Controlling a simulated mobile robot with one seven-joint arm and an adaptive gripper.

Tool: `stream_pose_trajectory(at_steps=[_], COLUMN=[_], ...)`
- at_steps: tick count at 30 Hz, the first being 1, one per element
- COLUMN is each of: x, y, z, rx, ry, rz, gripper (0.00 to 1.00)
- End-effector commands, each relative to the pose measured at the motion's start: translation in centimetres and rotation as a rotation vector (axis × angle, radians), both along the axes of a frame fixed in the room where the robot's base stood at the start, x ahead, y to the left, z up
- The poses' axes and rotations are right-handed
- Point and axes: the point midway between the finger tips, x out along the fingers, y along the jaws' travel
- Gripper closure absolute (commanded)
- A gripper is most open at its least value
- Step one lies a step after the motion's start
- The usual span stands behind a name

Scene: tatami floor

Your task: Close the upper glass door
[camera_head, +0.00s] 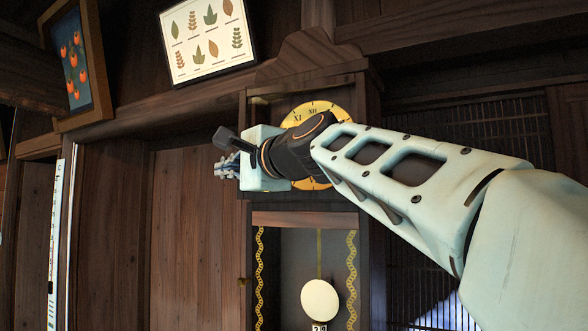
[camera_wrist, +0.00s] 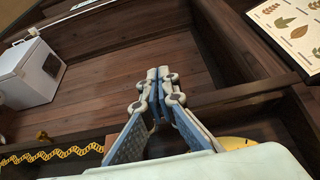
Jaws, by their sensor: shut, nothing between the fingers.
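A dark wooden wall clock has an upper section with a yellow dial (camera_head: 322,107), which is largely hidden behind my arm. The upper door's frame (camera_head: 300,84) shows around the dial; I cannot tell how far its glass door stands open. My gripper (camera_head: 218,170) is at the left edge of the upper section, pointing left. In the wrist view my gripper (camera_wrist: 153,82) has its fingertips together and empty, with part of the yellow dial (camera_wrist: 236,143) at lower right. I cannot tell whether the fingers touch the door.
Below is the clock's lower door, with gold chain patterns (camera_head: 351,280), a round pendulum (camera_head: 320,299) and a brass knob (camera_wrist: 42,136). A leaf poster (camera_head: 208,40) and a framed fruit picture (camera_head: 76,62) hang above left. A white box (camera_wrist: 28,72) stands at left in the wrist view.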

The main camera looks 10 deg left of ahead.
Motion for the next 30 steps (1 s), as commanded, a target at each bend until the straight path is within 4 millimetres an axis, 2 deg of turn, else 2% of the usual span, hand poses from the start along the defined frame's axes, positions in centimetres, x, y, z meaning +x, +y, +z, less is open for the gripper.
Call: stream_pose_trajectory(at_steps=[15,30], x=[2.4,3.0], y=[-0.3,-0.3], z=[0.0,0.0], rx=[0.000,0.000], ry=[0.000,0.000], rz=[-0.005,-0.004], gripper=[1.00,1.00])
